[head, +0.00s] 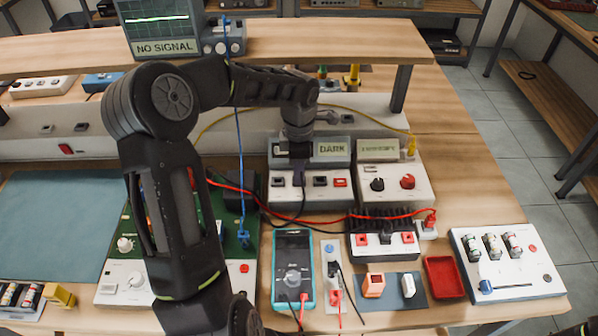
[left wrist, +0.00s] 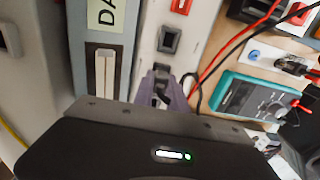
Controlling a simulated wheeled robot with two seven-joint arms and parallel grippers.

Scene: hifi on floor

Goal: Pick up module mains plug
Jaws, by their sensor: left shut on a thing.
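My left gripper (head: 297,158) reaches down over the front of the module with the "DARK" display (head: 334,149). My right gripper is not in view.
A neighbouring module (head: 395,186) with knobs stands to the right. A black finned block (head: 383,222), a teal multimeter (head: 293,252), a red tray (head: 444,277) and a white panel with fuses (head: 508,262) are nearer. Red and black leads cross the bench. A raised shelf (head: 290,40) spans behind.

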